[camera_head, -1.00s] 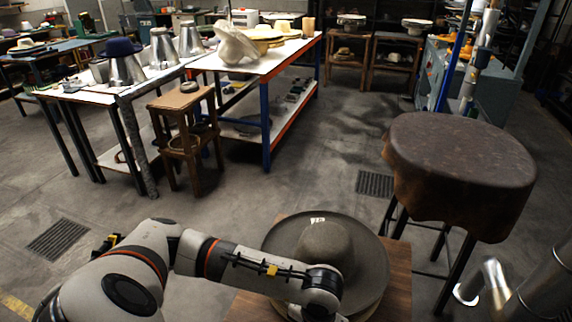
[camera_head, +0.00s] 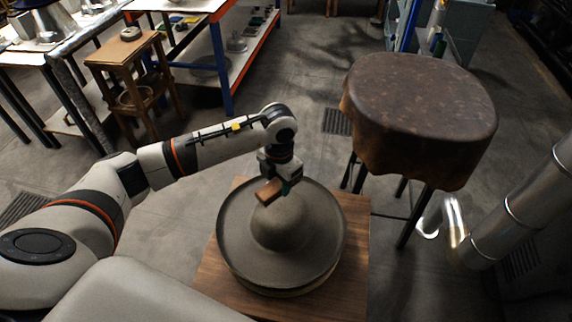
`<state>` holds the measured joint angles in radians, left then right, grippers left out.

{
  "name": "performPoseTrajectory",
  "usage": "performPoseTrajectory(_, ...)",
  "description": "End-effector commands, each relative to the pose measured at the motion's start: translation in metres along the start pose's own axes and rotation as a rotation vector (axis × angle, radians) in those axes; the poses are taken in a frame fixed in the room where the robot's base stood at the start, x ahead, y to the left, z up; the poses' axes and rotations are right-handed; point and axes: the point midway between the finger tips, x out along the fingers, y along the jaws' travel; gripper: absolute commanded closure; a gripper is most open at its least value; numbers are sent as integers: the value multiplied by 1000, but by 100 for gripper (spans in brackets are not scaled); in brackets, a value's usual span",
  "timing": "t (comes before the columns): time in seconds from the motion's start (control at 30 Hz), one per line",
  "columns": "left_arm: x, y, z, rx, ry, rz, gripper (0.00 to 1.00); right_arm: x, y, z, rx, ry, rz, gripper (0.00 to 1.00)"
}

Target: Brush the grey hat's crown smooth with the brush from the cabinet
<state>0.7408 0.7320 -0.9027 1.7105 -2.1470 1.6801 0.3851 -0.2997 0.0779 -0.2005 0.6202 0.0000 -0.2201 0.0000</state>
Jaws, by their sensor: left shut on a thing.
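The grey hat (camera_head: 308,262) lies brim down on a wooden table, its rounded crown (camera_head: 280,222) facing up. My left gripper (camera_head: 282,182) reaches in from the left over the far side of the hat. It is shut on a brown wooden brush (camera_head: 268,191), which is at the far edge of the crown. I cannot tell whether the brush touches the crown. The brush's bristles are hard to make out. My right gripper is not in view.
The wooden table top (camera_head: 352,260) shows bare around the hat. A stool with a dark leather cover (camera_head: 420,110) stands to the right, near a metal pipe (camera_head: 520,200). A small wooden stool (camera_head: 125,50) and workbenches are at the back left.

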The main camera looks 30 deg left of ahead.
Motion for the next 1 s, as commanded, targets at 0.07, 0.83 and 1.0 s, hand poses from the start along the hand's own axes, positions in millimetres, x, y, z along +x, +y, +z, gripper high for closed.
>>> performPoseTrajectory(0.07, -3, -2, -2, -57, -1, 3, 82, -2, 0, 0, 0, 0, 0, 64)
performPoseTrajectory(0.83, 63, -2, -3, -86, 0, 4, 82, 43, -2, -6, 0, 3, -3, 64)
performPoseTrajectory(1.0, 73, -2, -3, -86, 1, 3, 82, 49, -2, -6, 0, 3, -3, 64)
